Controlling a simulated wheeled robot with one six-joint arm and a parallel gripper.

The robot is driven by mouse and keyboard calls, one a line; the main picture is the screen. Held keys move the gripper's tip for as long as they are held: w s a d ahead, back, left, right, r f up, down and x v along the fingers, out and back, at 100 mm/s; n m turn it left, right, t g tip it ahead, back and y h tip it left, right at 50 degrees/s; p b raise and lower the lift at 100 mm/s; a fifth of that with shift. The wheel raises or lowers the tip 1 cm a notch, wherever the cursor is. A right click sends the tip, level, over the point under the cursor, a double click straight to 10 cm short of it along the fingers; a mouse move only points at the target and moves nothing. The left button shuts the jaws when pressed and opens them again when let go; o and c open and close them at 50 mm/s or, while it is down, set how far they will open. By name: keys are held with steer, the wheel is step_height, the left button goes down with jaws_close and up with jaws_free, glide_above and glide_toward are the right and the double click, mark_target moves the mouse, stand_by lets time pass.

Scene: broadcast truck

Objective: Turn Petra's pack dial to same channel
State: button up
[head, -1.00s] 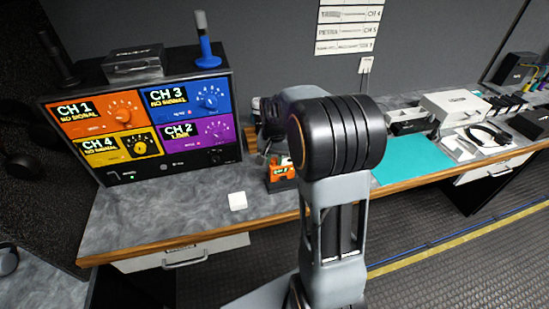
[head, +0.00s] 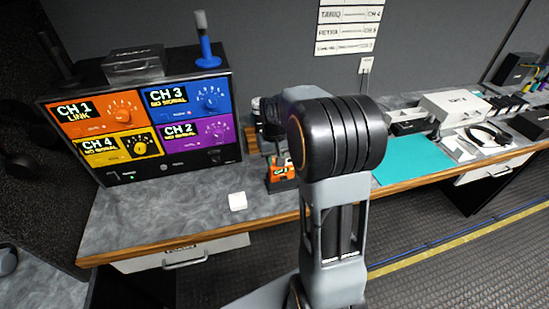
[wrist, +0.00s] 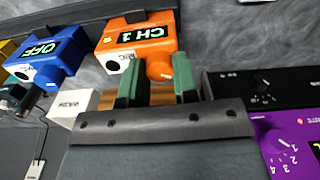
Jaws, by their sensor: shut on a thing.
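An orange pack (wrist: 140,40) with a lit display reading CH 1 is at the top middle of the wrist view. It also shows in the head view (head: 280,175), partly hidden by my arm. Its orange dial (wrist: 159,68) sits between the green fingers of my gripper (wrist: 159,84), which is shut on it. A blue pack (wrist: 48,55) reading OFF is to its left. I cannot read Petra's name on either pack. The monitor (head: 165,168) at the left of the head view has an orange panel (head: 95,113) reading CH 1 LINK; the other panels read NO SIGNAL.
A small white block (head: 237,201) lies on the grey counter, left of the orange pack. A teal mat (head: 415,160), white boxes and a headset (head: 490,134) are to the right. A wall sign (head: 335,27) lists names and channels, too small to read surely.

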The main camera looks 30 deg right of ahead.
stand_by(0.3)
steer(key=o, duration=0.9)
steer(key=shift+o, duration=0.2)
steer(key=shift+r, duration=0.1)
step_height(320, 180, up, 14)
steer(key=shift+f, duration=0.2)
steer(key=t, duration=0.1)
glide_toward(274, 159)
steer(key=s+a, duration=0.2)
steer(key=s, duration=0.1)
steer(key=s+a+f+n+t, duration=0.1)
steer(key=s+a+f+t, duration=0.1)
steer(key=s+a, duration=0.6)
steer(key=s+t, duration=0.1)
steer(key=s, duration=0.3)
steer(key=shift+s+n, duration=0.15)
steer(key=shift+n, duration=0.15)
